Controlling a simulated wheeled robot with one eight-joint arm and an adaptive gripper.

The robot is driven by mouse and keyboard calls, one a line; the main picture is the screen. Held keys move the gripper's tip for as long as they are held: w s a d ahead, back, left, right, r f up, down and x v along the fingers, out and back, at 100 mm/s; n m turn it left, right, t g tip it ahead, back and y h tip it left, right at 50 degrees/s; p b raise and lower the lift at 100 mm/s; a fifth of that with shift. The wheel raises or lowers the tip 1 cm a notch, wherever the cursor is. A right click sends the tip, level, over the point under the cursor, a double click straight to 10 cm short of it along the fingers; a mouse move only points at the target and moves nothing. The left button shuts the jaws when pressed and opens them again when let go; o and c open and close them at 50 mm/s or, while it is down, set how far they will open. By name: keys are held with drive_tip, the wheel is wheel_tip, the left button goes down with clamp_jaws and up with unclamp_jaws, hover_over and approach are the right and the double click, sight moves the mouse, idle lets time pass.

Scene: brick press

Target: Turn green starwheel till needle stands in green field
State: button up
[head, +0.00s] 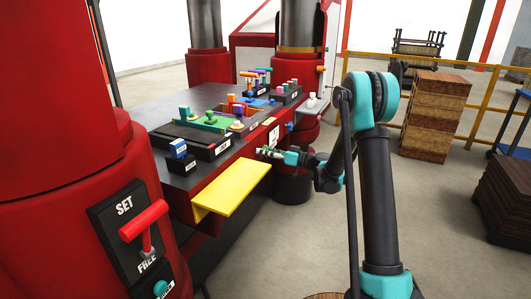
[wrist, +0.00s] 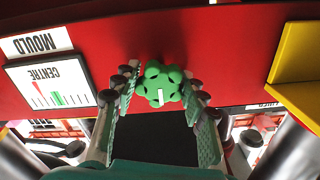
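The green starwheel (wrist: 162,84) sits on the red panel in the wrist view, with a white mark on its hub. My gripper (wrist: 163,92) is open, with one finger on each side of the wheel and a small gap visible on both sides. In the head view my gripper (head: 268,152) is at the front face of the press table. The white gauge (wrist: 50,84), marked CENTRE, is left of the wheel and upside down in the wrist view.
A MOULD label (wrist: 36,42) is beside the gauge. A yellow shelf (head: 232,188) juts from the table left of my gripper. A SET/FREE lever (head: 143,220) is at front left.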

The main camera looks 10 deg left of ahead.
drive_tip(key=c, duration=0.6)
drive_tip(key=shift+c, duration=0.2)
drive_tip(key=shift+m, duration=0.3)
drive_tip(key=m, duration=0.3)
drive_tip(key=shift+m, duration=0.4)
drive_tip(key=m, duration=0.3)
drive_tip(key=shift+m, duration=0.4)
drive_tip(key=m, duration=0.3)
drive_tip(key=shift+m, duration=2.2)
